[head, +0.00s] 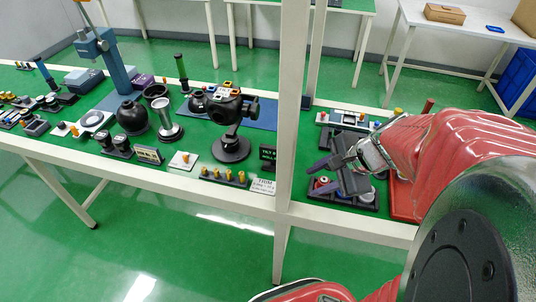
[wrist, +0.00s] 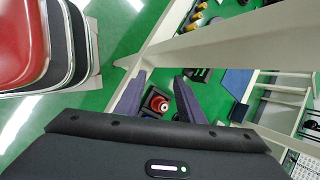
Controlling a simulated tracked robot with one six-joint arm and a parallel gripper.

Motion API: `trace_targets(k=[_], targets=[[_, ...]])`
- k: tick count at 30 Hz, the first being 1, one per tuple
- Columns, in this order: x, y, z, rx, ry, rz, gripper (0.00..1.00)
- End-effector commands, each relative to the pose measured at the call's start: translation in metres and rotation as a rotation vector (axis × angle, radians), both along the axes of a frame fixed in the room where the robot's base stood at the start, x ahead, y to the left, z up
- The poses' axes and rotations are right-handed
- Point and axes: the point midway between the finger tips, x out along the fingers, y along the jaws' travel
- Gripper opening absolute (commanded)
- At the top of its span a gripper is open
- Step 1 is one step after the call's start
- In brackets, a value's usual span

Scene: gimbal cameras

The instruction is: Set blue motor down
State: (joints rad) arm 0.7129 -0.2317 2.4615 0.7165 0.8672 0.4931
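My gripper (head: 318,156) is over the right part of the green-topped bench, above a dark parts tray (head: 345,201). In the wrist view its two dark purple fingers (wrist: 160,78) are spread apart with nothing held between them. A round red part with a pale centre (wrist: 158,104) shows in the gap, below the fingers. In the head view a red part (head: 322,183) sits in the dark tray, close under the fingers. I cannot make out a blue motor for certain in either view; my gripper and arm hide part of the tray.
A white upright post (head: 292,110) stands just left of my gripper. A red tray (head: 402,200) lies to the right of the dark tray, partly behind my arm. Left of the post are a black gimbal camera (head: 231,112) on a stand and a row of yellow-topped pegs (head: 224,177).

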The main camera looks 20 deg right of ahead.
Motion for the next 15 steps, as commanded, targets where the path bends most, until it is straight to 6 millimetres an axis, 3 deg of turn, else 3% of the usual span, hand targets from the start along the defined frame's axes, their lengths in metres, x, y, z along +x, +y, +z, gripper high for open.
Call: trace_targets(k=[3,15], targets=[[-0.003,0.024,0.011,-0.105,-0.019,0.179,0.35],[-0.022,0.077,0.042,-0.444,-0.092,0.72,0.35]])
